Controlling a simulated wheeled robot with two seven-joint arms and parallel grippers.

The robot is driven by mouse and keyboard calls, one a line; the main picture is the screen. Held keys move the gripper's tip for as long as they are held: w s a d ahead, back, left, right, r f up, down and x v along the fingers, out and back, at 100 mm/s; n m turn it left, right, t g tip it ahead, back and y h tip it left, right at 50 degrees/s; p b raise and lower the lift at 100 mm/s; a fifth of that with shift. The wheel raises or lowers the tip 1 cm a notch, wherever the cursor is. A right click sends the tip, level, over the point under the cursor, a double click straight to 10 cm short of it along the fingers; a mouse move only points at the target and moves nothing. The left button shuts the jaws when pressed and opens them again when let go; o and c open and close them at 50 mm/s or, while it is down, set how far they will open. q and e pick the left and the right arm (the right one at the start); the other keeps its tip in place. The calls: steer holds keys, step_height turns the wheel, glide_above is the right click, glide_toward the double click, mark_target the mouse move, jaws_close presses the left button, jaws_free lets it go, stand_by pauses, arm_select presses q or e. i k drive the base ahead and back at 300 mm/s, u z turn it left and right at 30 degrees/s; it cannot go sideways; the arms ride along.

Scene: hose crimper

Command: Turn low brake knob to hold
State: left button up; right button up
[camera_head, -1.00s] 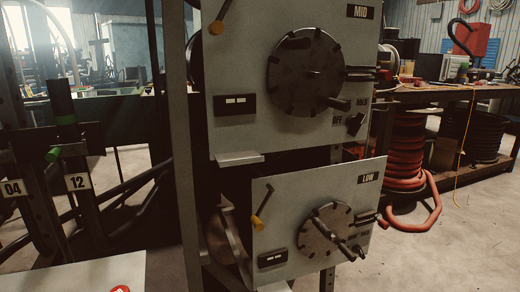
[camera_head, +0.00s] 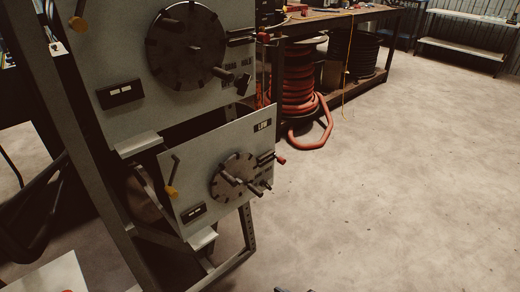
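The LOW panel (camera_head: 205,150) is a tilted light grey plate, low on the rack in the middle of the head view. Its round dark dial (camera_head: 226,168) has a crank handle sticking out toward me. The low brake knob (camera_head: 266,185) appears to be the small dark piece at the dial's lower right, close to the crank handle. Its markings and setting are too small to read. Neither gripper is clearly in view. A small dark shape shows at the bottom edge, too little to identify.
The MID panel (camera_head: 120,60) above has a larger dial (camera_head: 186,46) and its own dark knob (camera_head: 243,85). A red-tipped lever (camera_head: 280,160) juts from the LOW panel's right. Red hose (camera_head: 312,135) lies under the bench behind. Floor at right is clear.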

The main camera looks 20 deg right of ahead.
mark_target(263, 184)
steer(key=k, duration=0.25)
steer(key=z, duration=1.3)
steer(key=i, duration=0.95)
steer(key=u, duration=1)
steer(key=i, duration=0.35)
steer(key=u, duration=0.3)
